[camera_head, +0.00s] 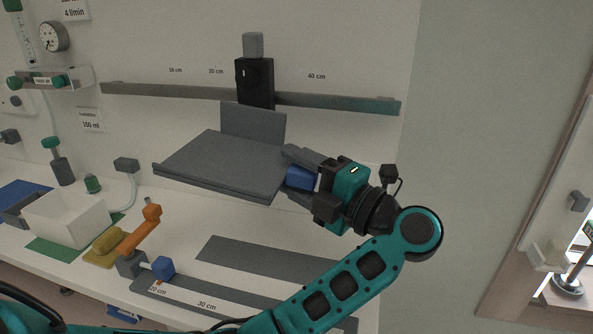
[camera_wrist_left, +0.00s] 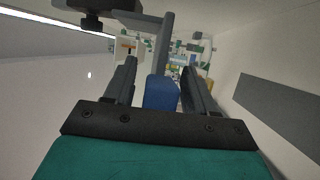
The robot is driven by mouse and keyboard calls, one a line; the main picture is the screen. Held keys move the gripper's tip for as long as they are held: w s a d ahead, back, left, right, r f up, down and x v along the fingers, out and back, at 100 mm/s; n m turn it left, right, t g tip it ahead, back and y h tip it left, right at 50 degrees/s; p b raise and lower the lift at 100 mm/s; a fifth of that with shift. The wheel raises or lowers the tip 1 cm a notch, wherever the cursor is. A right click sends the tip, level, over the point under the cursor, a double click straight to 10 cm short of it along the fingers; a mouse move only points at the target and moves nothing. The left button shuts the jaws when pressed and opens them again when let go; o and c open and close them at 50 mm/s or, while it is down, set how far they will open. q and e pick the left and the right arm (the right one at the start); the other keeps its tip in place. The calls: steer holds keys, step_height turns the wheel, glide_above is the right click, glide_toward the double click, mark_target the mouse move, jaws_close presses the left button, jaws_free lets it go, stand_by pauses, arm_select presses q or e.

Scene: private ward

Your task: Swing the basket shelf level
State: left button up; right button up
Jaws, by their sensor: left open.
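The grey basket shelf (camera_head: 225,163), a flat plate with a low lip and an upright back panel (camera_head: 253,123), sticks out from the wall below a black clamp (camera_head: 255,83). Its plate looks close to flat, but I cannot tell exactly how level it is. A blue handle (camera_head: 300,178) is at its right edge. My left gripper (camera_head: 290,173) is open at that edge, coming from the right. In the left wrist view, the blue handle (camera_wrist_left: 161,93) lies between the two open fingers, with gaps visible beside it. The handle's far side is hidden. My right gripper is not in view.
The clamp is on a wall rail (camera_head: 340,103) with centimetre marks. On the counter below are a white bin (camera_head: 68,222), an orange lever (camera_head: 140,232), a yellow block (camera_head: 104,247) and a blue knob (camera_head: 164,267). Air in front of the shelf is clear.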

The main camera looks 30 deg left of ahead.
arm_select(q)
jaws_close()
stand_by(0.4)
steer(key=shift+d+r+h+p, duration=0.1)
steer(key=shift+r+h+p, duration=0.2)
steer(key=shift+r+p, duration=0.1)
steer(key=shift+w+d+r+n+h, duration=0.1)
steer(key=shift+d+r+n+h, duration=0.15)
steer(key=shift+d+n+h, duration=0.05)
jaws_free()
